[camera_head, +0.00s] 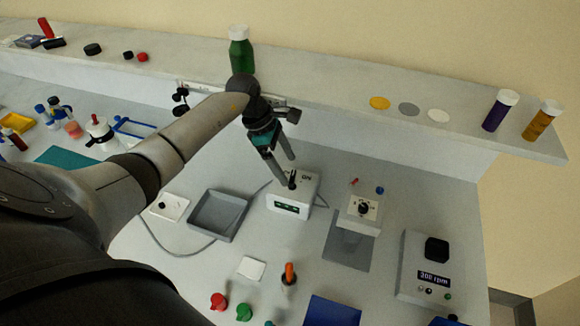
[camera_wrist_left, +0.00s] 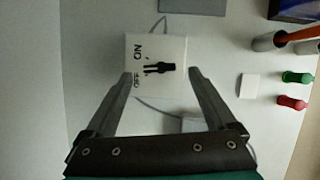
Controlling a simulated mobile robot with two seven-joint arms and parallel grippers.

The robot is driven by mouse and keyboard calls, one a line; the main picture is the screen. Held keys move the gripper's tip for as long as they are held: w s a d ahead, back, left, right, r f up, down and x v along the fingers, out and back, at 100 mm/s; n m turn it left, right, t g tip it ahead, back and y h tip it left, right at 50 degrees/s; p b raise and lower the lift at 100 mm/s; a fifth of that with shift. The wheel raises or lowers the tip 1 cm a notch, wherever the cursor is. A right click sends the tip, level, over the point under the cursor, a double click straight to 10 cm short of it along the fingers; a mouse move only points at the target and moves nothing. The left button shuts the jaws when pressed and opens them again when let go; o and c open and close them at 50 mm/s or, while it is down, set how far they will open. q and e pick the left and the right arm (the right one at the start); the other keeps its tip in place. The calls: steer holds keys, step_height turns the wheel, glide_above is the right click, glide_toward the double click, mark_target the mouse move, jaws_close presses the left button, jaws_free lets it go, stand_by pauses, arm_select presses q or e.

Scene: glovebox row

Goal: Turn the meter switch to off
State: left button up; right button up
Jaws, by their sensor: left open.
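The meter (camera_head: 290,207) is a small white box with a dark green display on its front face, standing on the grey bench. My left gripper (camera_head: 287,171) reaches down from above to the meter's top. In the left wrist view the left gripper (camera_wrist_left: 161,75) is open, with one finger on each side of the switch and no visible contact with it. My right gripper is out of view.
A grey tray (camera_head: 218,232) stands left of the meter. A white dial box (camera_head: 364,208) and a grey box reading rpm (camera_head: 432,268) stand to the right. A green bottle (camera_head: 241,52) is on the shelf behind my left arm. Red and green knobbed items (camera_head: 218,301) are in front.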

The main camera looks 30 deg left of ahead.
mark_target(293, 176)
arm_select(q)
steer(key=shift+x, duration=1.55)
steer(key=shift+c, duration=0.2)
steer(key=c, duration=1.3)
steer(key=shift+a+n, duration=0.1)
steer(key=shift+n, duration=0.6)
steer(key=shift+c, duration=0.2)
steer(key=shift+s+r+n+t+y+p, duration=0.15)
steer(key=shift+n+t+y+p, duration=0.3)
steer(key=shift+n+p, duration=0.4)
steer(key=shift+n+t, duration=0.25)
steer(key=shift+n, duration=0.4)
steer(key=o, duration=1.4)
